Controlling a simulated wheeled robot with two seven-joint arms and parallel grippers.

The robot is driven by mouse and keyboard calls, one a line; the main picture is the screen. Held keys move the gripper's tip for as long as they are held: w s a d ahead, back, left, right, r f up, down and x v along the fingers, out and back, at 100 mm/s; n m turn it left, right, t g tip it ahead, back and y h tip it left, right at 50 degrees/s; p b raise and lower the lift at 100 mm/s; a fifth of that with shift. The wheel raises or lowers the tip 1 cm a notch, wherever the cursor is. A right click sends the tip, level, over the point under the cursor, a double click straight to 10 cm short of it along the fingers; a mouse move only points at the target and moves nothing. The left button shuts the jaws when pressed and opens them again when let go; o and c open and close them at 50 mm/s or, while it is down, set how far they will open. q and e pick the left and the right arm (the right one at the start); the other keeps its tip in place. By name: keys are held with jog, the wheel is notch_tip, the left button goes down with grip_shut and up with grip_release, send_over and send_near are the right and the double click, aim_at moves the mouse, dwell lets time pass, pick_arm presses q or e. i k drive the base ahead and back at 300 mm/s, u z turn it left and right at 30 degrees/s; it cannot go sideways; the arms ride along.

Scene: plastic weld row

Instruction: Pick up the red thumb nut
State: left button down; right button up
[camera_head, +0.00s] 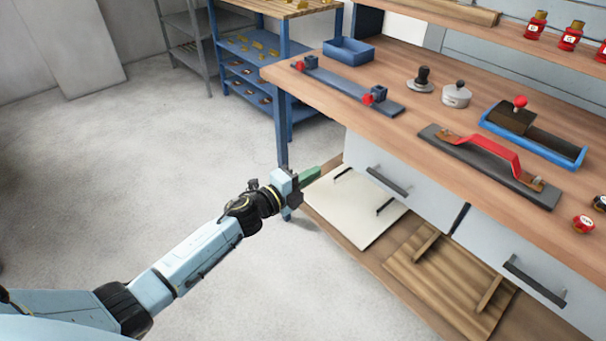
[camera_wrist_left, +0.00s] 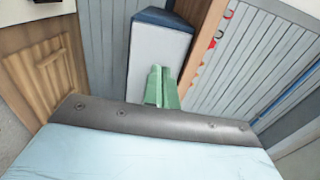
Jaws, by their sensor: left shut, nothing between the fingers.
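Two small red knobs, which look like thumb nuts, sit by dark blocks on a flat blue-grey bar (camera_head: 335,83) near the workbench's left edge. One is the nearer red nut (camera_head: 368,98), the other the farther red nut (camera_head: 298,65). I cannot tell which one the task names. My left gripper (camera_head: 311,174) has green fingers, is shut and empty, and hangs in front of the bench below its top, apart from both nuts. The green fingers also show together in the left wrist view (camera_wrist_left: 161,86). My right gripper is not in view.
The workbench (camera_head: 410,115) also bears a blue bin (camera_head: 348,51), a red-handled fixture (camera_head: 490,152), a blue tray (camera_head: 560,152) with a red-knobbed block, and small round pieces. Drawers with handles (camera_head: 387,181) lie below the top. Open floor (camera_head: 150,150) lies left.

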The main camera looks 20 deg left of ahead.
aim_at(582, 223)
jog(key=k, duration=1)
